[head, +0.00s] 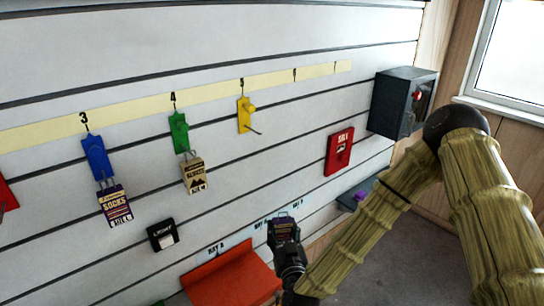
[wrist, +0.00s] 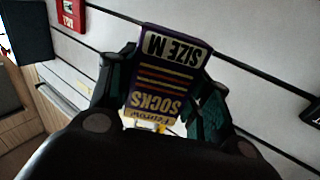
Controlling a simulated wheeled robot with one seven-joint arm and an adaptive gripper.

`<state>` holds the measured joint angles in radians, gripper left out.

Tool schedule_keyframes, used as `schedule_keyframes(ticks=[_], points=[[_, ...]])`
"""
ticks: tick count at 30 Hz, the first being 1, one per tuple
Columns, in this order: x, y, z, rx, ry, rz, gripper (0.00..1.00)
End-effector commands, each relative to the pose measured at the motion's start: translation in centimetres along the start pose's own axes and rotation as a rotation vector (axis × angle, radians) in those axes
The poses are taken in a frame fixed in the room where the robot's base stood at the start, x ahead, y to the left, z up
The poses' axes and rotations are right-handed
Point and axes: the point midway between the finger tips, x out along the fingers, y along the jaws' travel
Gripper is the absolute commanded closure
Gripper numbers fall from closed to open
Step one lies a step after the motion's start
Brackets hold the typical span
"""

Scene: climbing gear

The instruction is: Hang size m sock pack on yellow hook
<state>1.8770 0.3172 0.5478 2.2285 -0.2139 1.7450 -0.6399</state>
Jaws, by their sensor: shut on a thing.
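The size M sock pack (wrist: 165,75) is purple with a white "SIZE M" band and appears upside down in the wrist view. My gripper (wrist: 160,100) is shut on it, with a dark finger on each side. In the head view the pack (head: 284,228) shows at the tip of my gripper (head: 285,238), low in front of the wall near the bay labels. The yellow hook (head: 245,115) is on the wall under number 5, above and left of my gripper, with its prong bare.
A blue hook (head: 97,157) holds a socks pack (head: 115,206). A green hook (head: 179,132) holds a gloves pack (head: 194,175).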

Motion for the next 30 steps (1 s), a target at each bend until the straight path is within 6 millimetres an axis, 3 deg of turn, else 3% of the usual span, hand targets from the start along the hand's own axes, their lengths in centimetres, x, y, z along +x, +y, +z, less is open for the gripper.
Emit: schedule_keyframes(ticks=[1, 18, 24, 30], points=[[0.8, -0.2, -1.9, 0.0, 0.007, -0.021, 0.75], [5.8, -1.3, -16.4, -0.009, -0.008, -0.21, 0.75], [6.5, -1.2, -19.6, -0.018, -0.02, -0.24, 0.75], [6.7, -1.2, -20.5, -0.019, -0.027, -0.249, 0.75]])
